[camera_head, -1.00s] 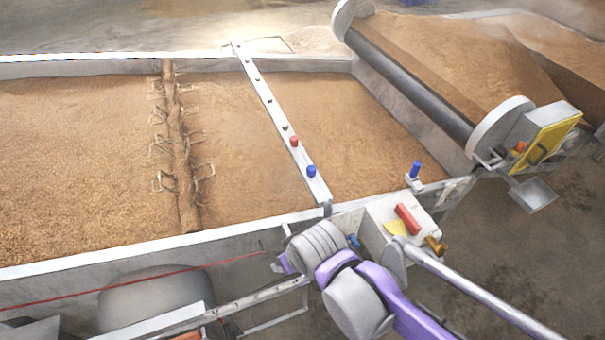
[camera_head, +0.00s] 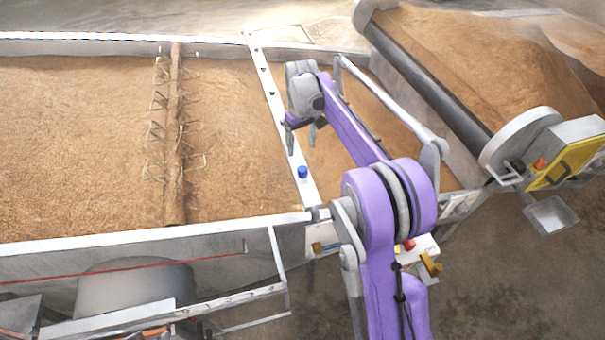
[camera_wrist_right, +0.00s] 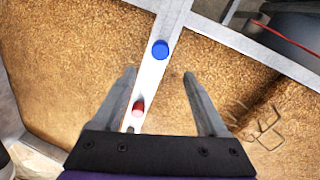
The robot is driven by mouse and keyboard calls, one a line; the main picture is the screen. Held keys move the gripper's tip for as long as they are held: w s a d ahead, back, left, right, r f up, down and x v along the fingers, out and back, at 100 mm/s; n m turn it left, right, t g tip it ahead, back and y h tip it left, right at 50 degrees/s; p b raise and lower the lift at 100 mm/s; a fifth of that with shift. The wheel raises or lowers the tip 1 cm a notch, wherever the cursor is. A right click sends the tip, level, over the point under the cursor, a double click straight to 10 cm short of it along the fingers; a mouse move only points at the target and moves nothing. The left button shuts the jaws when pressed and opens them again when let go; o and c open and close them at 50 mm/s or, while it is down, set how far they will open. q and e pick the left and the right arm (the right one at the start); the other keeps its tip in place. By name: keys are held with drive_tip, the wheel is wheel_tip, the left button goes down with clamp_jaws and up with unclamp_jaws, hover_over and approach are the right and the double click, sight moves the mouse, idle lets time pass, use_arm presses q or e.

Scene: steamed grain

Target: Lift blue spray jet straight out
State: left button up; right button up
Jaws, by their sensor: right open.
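The blue spray jet (camera_head: 302,172) is a small round blue cap seated on the white bar (camera_head: 308,192) that crosses the grain bed. In the right wrist view the blue spray jet (camera_wrist_right: 160,49) lies ahead of the fingertips, roughly centred between their lines. My right gripper (camera_head: 301,140) is open and empty above the bar, a little beyond the blue jet in the head view. The red jet (camera_wrist_right: 138,109) shows between the fingers in the wrist view; the gripper hides it in the head view. My left gripper is out of view.
Brown grain (camera_head: 90,140) fills the bed on both sides of the bar. A bed wall (camera_head: 150,240) runs along the near side. A wooden pole (camera_head: 175,130) with wire loops lies left. A roller (camera_head: 430,80) and yellow-panelled box (camera_head: 565,155) stand right.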

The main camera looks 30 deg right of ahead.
hover_over(302, 169)
drive_tip(key=f, duration=0.5)
drive_tip(key=shift+w+d+f, duration=0.15)
drive_tip(key=shift+w+f, duration=0.05)
drive_tip(key=shift+w, duration=0.15)
drive_tip(key=f, duration=0.5)
drive_tip(key=shift+s+f, duration=0.1)
drive_tip(key=shift+s, duration=0.2)
clamp_jaws()
